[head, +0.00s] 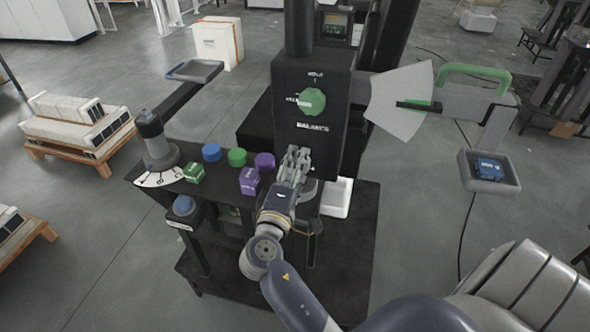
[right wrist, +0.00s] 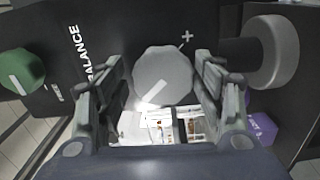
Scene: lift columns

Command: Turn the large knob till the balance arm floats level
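A large grey knob (right wrist: 163,75) with a white pointer line shows in the right wrist view, beside the BALANCE label and a plus mark. My right gripper (right wrist: 160,70) is open, one finger on each side of the knob; I cannot tell whether either touches it. In the head view my right gripper (head: 294,160) is at the lower front of the black box (head: 290,75) and hides the knob. The balance arm (head: 466,100) carries a green handle and extends right. A black pointer (head: 425,106) lies by a green mark on the fan-shaped scale (head: 398,118). My left gripper is not in view.
A green knob (head: 314,102) sits higher on the box. A tray (head: 489,186) holds a blue block (head: 488,169) at right. Purple (head: 249,180) and green (head: 194,172) blocks and several round caps stand on the black bench (head: 140,176). A grey cylinder (right wrist: 272,52) is near my gripper.

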